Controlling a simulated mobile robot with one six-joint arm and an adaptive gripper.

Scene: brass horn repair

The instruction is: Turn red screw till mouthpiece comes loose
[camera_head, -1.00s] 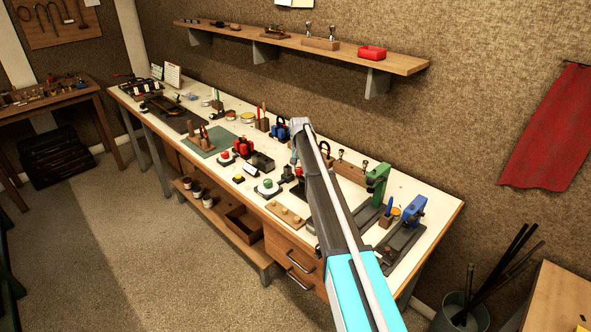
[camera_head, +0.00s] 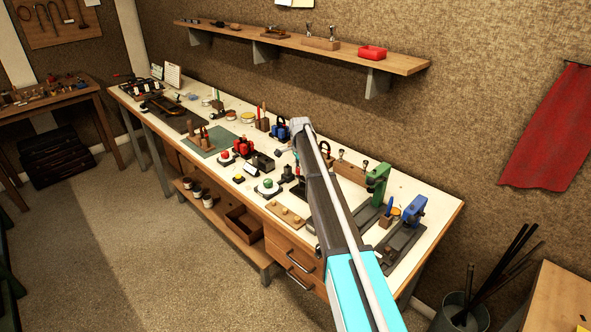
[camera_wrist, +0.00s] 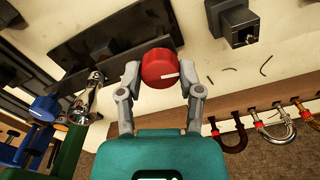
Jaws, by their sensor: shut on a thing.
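In the wrist view a round red screw head (camera_wrist: 157,66) with a white line on its face sits between the two grey fingers of my gripper (camera_wrist: 160,78). The fingers are closed on its two sides. A black plate (camera_wrist: 105,40) lies behind it. A shiny silver piece, which looks like a mouthpiece (camera_wrist: 88,96), shows to the left, near blue and green parts; I cannot tell whether it is tight or loose. In the head view my gripper (camera_head: 286,152) is over the workbench, mostly hidden by my arm, and I cannot make out the screw there.
The white workbench (camera_head: 420,251) carries several tools. A green press (camera_head: 377,186) and a blue press (camera_head: 412,211) stand at its right end.

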